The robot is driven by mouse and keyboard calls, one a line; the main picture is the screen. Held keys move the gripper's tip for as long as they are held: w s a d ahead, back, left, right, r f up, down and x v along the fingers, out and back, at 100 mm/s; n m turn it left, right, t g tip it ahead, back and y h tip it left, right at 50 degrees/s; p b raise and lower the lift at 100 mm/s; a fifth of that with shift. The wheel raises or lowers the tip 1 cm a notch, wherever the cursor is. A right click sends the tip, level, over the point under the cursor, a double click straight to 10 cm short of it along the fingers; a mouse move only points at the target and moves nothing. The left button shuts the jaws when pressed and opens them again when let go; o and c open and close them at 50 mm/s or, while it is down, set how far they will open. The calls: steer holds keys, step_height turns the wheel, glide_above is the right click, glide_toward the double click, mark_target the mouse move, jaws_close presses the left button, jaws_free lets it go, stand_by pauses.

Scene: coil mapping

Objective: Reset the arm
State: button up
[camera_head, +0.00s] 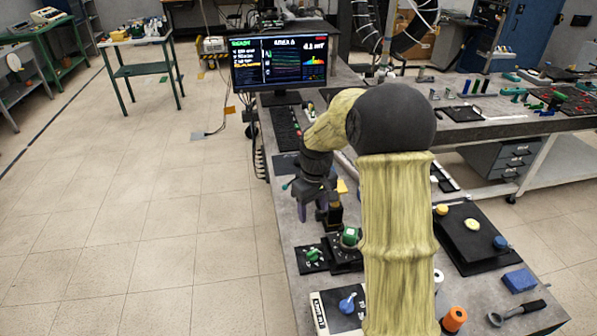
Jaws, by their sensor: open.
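My arm, in a yellow sleeve with a dark rounded elbow, rises through the middle of the head view and bends down to the left. My gripper (318,212) hangs above the left part of the grey workbench (292,232), pointing down. Its fingers are apart, and I see nothing held between them. A black box with a green knob (350,236) stands just below and to the right of it. A smaller black box with a green dial (312,254) stands below it. My arm hides part of the bench.
A lit monitor (280,62) stands behind my gripper. A blue knob (347,304) on a panel is at the front. Right of my arm are a black tray (470,262), an orange cylinder (454,319) and a blue block (519,280). Open floor lies to the left.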

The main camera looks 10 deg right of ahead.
steer(key=s+r+m+t, duration=0.2)
steer(key=s+m, duration=0.3)
steer(key=s, duration=1.5)
steer(key=shift+a+r+t, duration=0.15)
steer(key=shift+a+t, duration=0.05)
steer(key=shift+t, duration=0.1)
